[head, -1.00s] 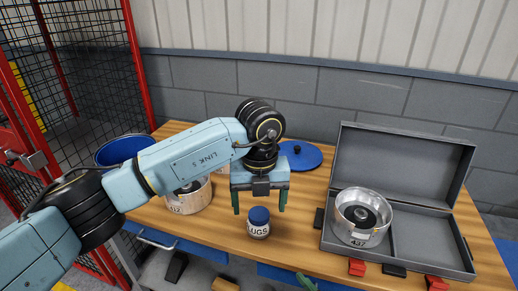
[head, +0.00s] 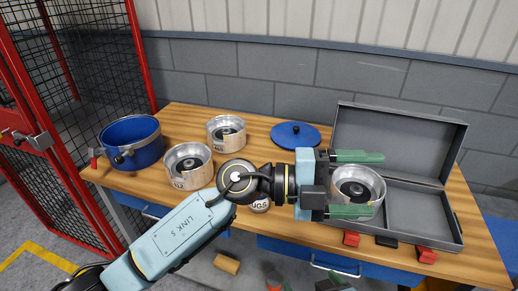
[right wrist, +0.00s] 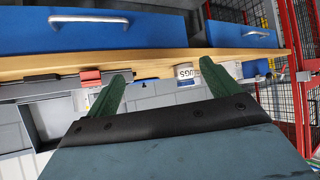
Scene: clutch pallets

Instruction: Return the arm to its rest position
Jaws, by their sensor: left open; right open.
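My left arm reaches in from the lower left in the head view. My left gripper (head: 357,184) is open, its green fingers pointing right. In the picture the fingers lie across the silver drum (head: 358,187) in the grey case; whether they touch it or are above it I cannot tell. The small LUGS jar (head: 260,206) is mostly hidden behind my left wrist. My right gripper (right wrist: 165,72) is open and empty in the right wrist view, in front of the bench edge.
The grey case (head: 432,222) stands open at the right of the wooden bench (head: 470,262). Two more silver drums (head: 188,166) (head: 226,132), a blue pot (head: 132,142) and a blue lid (head: 296,135) stand further left and back. A red cage (head: 90,70) is at left.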

